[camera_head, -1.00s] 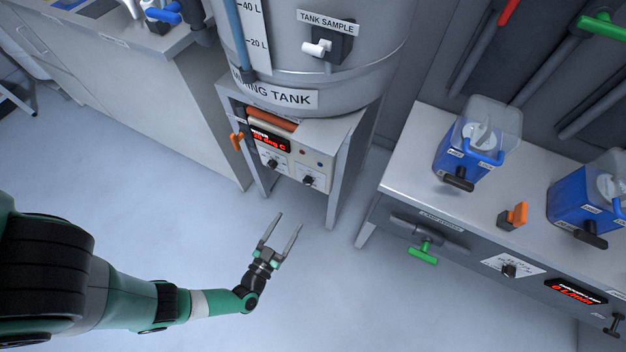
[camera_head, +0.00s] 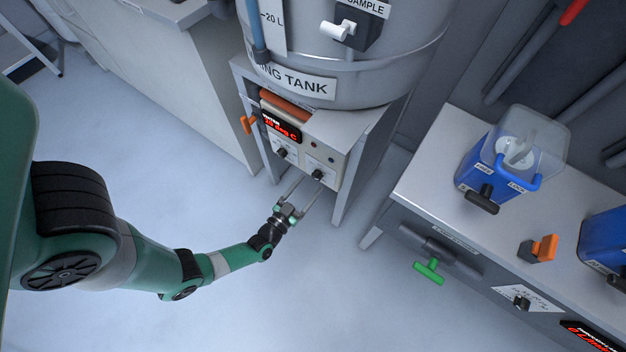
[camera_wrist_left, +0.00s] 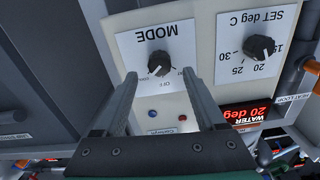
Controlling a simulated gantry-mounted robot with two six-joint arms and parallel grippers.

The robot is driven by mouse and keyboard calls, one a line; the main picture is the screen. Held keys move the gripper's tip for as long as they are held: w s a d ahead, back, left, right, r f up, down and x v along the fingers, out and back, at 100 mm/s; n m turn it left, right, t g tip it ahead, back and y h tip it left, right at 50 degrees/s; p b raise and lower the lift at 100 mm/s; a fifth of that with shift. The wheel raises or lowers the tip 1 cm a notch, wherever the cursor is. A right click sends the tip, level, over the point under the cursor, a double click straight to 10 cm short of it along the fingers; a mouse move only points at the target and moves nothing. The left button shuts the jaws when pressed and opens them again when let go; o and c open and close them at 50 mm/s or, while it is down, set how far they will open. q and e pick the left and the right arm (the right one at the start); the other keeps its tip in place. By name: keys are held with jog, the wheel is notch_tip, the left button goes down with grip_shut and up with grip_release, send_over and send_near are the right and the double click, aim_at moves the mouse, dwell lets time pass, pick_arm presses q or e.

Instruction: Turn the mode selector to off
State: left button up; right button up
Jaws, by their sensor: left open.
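The mode selector is a black knob (camera_wrist_left: 160,63) on a white plate marked MODE, with OFF printed beside it; the wrist view shows it upside down. In the head view it is the right-hand knob (camera_head: 317,174) on the control panel (camera_head: 325,155) under the mixing tank. I cannot tell surely which mark its pointer faces. My left gripper (camera_head: 311,183) is open, with its fingers reaching toward this knob. In the left wrist view the open fingertips (camera_wrist_left: 160,73) lie on either side of the knob's lower part; contact is not clear. My right gripper is not seen.
The temperature knob (camera_wrist_left: 258,48), marked SET deg C, sits beside the mode plate. A red display (camera_head: 281,127) and an orange handle (camera_head: 248,124) are at the panel's left. A bench (camera_head: 440,190) with blue containers stands right. Floor in front is clear.

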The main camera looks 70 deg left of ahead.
aim_at(315, 178)
pick_arm(q)
jog(key=shift+x, duration=1.65)
grip_shut()
